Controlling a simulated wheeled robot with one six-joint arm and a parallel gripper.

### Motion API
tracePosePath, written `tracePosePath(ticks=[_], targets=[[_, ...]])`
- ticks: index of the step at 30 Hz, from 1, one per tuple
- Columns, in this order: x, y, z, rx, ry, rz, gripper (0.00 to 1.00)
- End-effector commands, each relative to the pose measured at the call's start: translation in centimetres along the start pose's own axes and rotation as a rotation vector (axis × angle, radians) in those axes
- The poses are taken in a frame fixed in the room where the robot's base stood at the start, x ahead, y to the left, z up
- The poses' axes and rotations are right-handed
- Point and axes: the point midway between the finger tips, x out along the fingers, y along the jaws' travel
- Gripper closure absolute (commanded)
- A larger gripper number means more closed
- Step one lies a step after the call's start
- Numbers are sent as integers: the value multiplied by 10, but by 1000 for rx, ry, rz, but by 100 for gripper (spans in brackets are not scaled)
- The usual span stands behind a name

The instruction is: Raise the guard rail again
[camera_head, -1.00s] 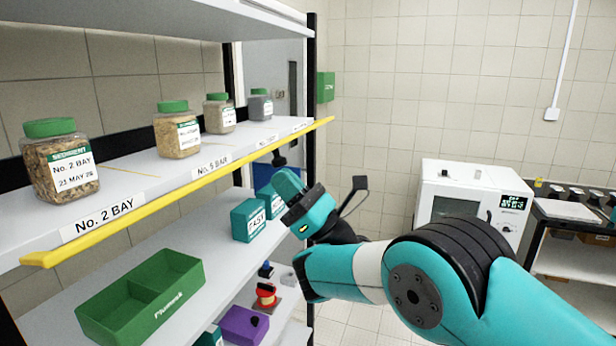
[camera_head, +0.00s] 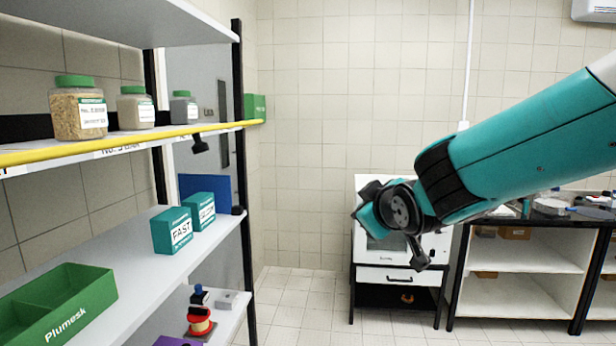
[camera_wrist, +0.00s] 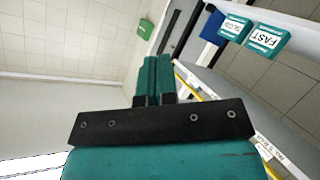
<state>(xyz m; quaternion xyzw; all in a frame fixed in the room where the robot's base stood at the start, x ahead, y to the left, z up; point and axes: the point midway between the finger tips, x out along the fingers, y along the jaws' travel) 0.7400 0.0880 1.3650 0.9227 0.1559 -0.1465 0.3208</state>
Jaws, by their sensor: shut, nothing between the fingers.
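The guard rail is the long yellow bar (camera_head: 130,141) along the front edge of the upper shelf (camera_head: 108,136). It runs from the left picture edge past the far post and partly covers the shelf labels from this view. Part of the rail also shows in the wrist view (camera_wrist: 194,84), right of my fingers. My gripper (camera_wrist: 158,62) is shut and empty, its teal fingers side by side. In the head view my wrist end (camera_head: 375,215) is well to the right of the rail and apart from it; the fingertips are hard to make out there.
Three lidded jars (camera_head: 79,112) stand on the upper shelf behind the rail. A white oven (camera_head: 398,278) stands behind my arm. The floor (camera_head: 300,300) between is clear.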

Motion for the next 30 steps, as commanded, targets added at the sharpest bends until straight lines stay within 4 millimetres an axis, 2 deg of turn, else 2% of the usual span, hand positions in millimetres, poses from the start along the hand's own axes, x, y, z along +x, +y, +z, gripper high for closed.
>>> tracePosePath(ticks=[1, 3, 5, 6, 9, 12, 15, 18, 30], targets=[[-24, -25, 41, 103, -100, -122, 100], [-66, -61, 82, 225, -249, -298, 100], [-106, -91, 112, 303, -374, -431, 100], [-133, -110, 130, 339, -451, -511, 100], [-192, -145, 164, 393, -615, -662, 100], [-233, -166, 185, 409, -728, -758, 100], [-256, -176, 195, 409, -790, -806, 100], [-263, -179, 197, 409, -812, -822, 100], [-263, -179, 196, 407, -810, -822, 100]])
